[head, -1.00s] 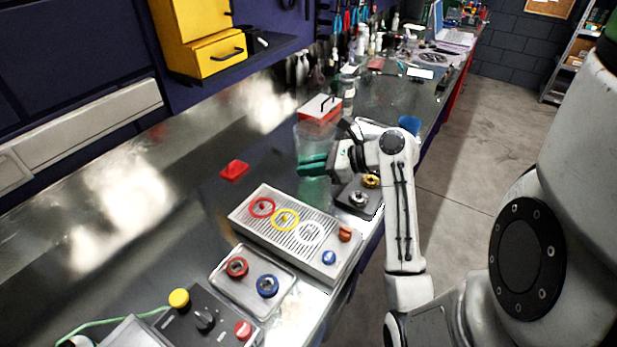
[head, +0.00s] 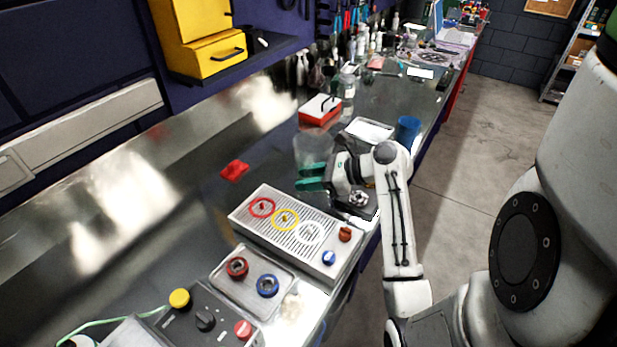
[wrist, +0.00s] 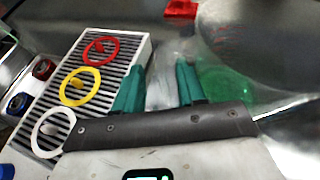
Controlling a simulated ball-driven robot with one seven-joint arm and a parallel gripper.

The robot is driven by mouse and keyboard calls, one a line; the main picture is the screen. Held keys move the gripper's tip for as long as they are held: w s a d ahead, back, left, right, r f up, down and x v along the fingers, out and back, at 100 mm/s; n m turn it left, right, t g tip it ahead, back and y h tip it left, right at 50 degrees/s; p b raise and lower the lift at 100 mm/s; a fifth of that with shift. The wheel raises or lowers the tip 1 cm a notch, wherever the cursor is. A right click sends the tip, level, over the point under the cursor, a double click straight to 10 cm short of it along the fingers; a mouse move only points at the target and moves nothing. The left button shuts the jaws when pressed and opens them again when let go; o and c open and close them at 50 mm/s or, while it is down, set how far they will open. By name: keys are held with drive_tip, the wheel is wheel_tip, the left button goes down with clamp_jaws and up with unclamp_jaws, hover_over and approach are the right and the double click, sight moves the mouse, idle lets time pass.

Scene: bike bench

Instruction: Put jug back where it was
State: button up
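The jug (head: 313,147) is a clear, see-through vessel. It appears upright on the steel bench, behind the slotted tray and left of my wrist. My gripper (head: 311,177) has teal fingers, which show spread apart at the near side of the jug, low down. In the wrist view, the two fingers of my gripper (wrist: 158,87) stand apart, with a pale, glassy patch between them. A large, faint rounded clear shape lies right of the fingers there, with a green tint near them. I cannot tell whether the fingers touch the jug.
The slotted tray (head: 283,240) with red, yellow and white rings is close in front. A red block (head: 234,170) lies left of the jug. A red-and-white box (head: 320,110), a white tray (head: 369,130) and a blue cup (head: 408,131) stand behind.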

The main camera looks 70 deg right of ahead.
drive_tip(key=shift+r, duration=0.1)
drive_tip(key=shift+s+r, duration=0.2)
drive_tip(key=shift+s, duration=0.15)
drive_tip(key=v, duration=1.1)
drive_tip(key=shift+s, duration=0.1)
drive_tip(key=shift+c, duration=0.4)
idle(1.9)
